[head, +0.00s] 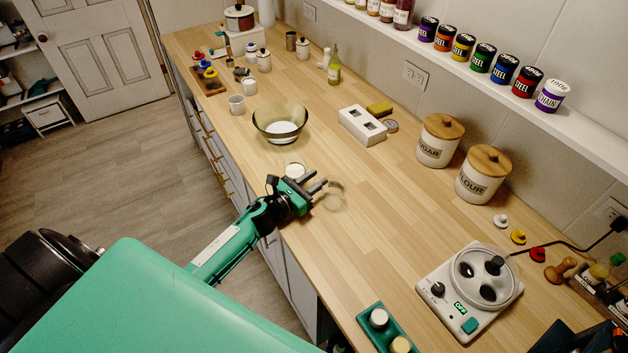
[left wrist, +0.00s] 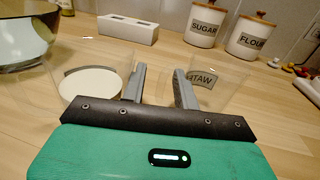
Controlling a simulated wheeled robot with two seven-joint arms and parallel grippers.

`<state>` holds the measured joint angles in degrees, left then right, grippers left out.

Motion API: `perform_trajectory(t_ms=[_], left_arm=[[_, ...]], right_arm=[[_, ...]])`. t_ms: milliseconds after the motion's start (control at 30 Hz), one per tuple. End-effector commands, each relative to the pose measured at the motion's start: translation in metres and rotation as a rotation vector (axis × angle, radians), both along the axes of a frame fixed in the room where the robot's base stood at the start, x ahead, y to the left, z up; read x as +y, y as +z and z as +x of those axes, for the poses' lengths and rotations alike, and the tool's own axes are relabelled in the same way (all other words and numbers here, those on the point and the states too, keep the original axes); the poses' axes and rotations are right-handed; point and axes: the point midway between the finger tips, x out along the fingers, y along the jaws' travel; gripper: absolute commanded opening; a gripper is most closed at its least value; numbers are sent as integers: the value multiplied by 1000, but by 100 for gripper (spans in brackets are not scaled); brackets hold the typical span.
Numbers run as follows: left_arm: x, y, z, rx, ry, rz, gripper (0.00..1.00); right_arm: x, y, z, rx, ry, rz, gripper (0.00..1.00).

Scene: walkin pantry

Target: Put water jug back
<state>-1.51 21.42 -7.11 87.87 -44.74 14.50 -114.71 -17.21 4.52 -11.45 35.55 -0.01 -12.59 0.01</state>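The clear water jug (head: 331,198) stands on the wooden counter and is hard to make out. In the left wrist view it shows as faint glass with a grey label (left wrist: 203,79) partly reading WAT. My left gripper (head: 322,181) is beside it, over the counter's front part. Its two fingers (left wrist: 160,72) are apart, with only see-through glass or counter visible between them. I cannot tell whether either finger touches the jug. My right gripper is not in view.
A clear vessel with white contents (head: 295,170) stands just left of my gripper, close by. Behind are a glass bowl (head: 280,125), a white block (head: 362,126) and sugar (head: 437,143) and flour (head: 482,177) canisters. A white appliance (head: 470,290) is at right. The counter middle is clear.

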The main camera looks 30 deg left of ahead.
Motion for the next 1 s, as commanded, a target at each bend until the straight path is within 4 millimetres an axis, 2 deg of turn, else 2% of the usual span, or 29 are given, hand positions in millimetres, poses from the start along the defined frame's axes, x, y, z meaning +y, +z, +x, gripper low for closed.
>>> perform_trajectory(t_ms=[267, 800, 1000], left_arm=[[1, 2, -3, 1, 0, 0, 30], [30, -1, -88, 2, -1, 2, 30], [37, 1, -107, 1, 0, -1, 30]], right_arm=[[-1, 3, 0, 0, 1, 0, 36], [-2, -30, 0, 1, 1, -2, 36], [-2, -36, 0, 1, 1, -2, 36]])
